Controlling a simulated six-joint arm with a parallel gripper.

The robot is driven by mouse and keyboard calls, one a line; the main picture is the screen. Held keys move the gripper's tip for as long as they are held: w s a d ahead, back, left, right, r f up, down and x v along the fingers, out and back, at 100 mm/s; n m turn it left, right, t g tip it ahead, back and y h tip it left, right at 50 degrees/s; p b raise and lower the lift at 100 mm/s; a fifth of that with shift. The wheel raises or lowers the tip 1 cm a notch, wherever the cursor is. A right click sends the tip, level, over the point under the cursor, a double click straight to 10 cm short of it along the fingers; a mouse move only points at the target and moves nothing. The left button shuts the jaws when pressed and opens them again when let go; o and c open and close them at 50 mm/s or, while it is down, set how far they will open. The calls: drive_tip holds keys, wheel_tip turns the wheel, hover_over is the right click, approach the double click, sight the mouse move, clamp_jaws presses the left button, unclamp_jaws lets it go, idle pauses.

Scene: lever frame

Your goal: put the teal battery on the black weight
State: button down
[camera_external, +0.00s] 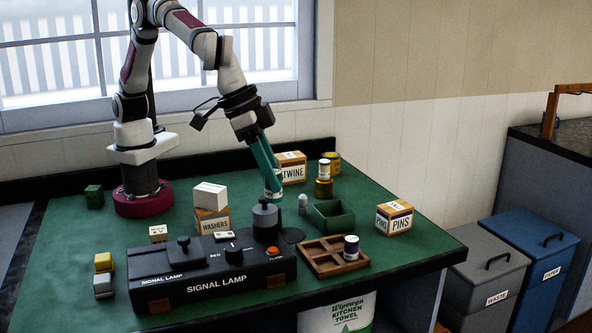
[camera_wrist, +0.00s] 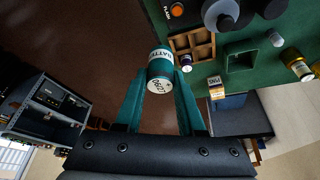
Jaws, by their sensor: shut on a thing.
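My gripper (camera_external: 270,180) has long teal fingers and points down, tilted, behind the black weight. It is shut on the teal battery (camera_wrist: 160,72), which has a white label and sits between the fingertips in the wrist view. In the external view only the battery's lower end (camera_external: 274,195) shows below the fingers, in the air. The black weight (camera_external: 265,220) is a dark cylinder with a knob on top, standing behind the right end of the signal lamp box. The battery is above and apart from it.
The signal lamp box (camera_external: 208,279) fills the front. A wooden divided tray (camera_external: 323,262) with a purple-and-white can (camera_external: 351,247) stands to its right. A green bin (camera_external: 331,217), a PINS box (camera_external: 394,218), a TWINE box (camera_external: 291,169) and a WASHERS box (camera_external: 212,223) stand around. Right of the PINS box is clear.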

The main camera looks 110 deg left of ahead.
drive_tip(key=r, duration=0.2)
drive_tip(key=shift+s+a+r+n, duration=0.2)
drive_tip(key=shift+s+r+n, duration=0.1)
drive_tip(key=shift+r, duration=0.1)
drive_tip(key=s+a+n+g+y, duration=0.2)
drive_tip(key=s+a+n, duration=0.3)
drive_tip(key=s+n, duration=0.15)
drive_tip(key=s+a+n+g+y, duration=0.1)
drive_tip(key=s+a+n+g, duration=0.1)
drive_tip(key=s+a+n, duration=0.35)
drive_tip(key=shift+n, duration=0.5)
drive_tip(key=a+f, duration=0.3)
drive_tip(key=f, duration=0.1)
drive_tip(key=w+a+f, duration=0.1)
drive_tip(key=a+f, duration=0.2)
drive_tip(key=f, duration=0.1)
drive_tip(key=a+f, duration=0.3)
drive_tip(key=f, duration=0.1)
drive_tip(key=shift+w+f, duration=0.1)
drive_tip(key=shift+w, duration=0.3)
wheel_tip(320, 180, down, 3)
drive_tip(key=shift+a+f, duration=0.15)
drive_tip(key=shift+f, duration=0.35)
drive_tip(key=c, duration=0.5)
unclamp_jaws()
